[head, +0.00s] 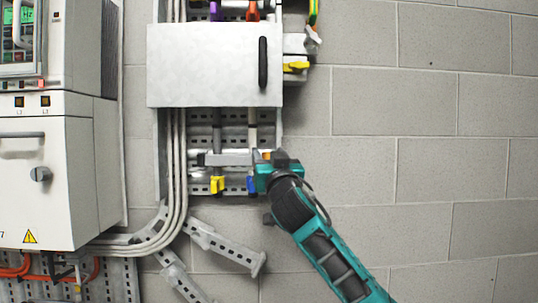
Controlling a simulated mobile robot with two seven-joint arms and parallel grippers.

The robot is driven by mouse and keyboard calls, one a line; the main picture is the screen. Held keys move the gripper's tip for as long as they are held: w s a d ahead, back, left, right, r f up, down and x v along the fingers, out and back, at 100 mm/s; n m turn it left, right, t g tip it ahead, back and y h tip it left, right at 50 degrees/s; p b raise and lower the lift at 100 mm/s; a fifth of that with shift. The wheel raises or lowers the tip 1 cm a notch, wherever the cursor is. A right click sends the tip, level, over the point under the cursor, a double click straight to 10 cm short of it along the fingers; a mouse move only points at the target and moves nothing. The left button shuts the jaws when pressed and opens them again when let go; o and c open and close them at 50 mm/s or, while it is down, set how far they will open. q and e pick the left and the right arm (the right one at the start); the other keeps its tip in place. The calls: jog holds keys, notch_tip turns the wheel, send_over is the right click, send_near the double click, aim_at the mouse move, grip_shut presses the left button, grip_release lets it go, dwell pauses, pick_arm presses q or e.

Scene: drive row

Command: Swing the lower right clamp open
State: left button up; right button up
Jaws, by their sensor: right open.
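The lower clamp area sits on a perforated metal rail below a white panel (205,65) with a black handle (263,63). A grey clamp bar (230,158) lies level across two vertical conduits there. Its right end, with a small orange part (266,155), is at the fingers of my right gripper (272,161). The gripper is open and partly hides the right end, so I cannot tell whether it touches the clamp or how the clamp is latched. A yellow piece (217,184) and a blue piece (251,184) hang below the bar. My left gripper is out of view.
A white drive cabinet (58,180) stands at the left. White cables (175,170) run down between it and the rail. Slotted metal brackets (225,247) jut out below. The block wall (430,130) on the right is clear.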

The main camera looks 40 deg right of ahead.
grip_shut()
dwell(0.5)
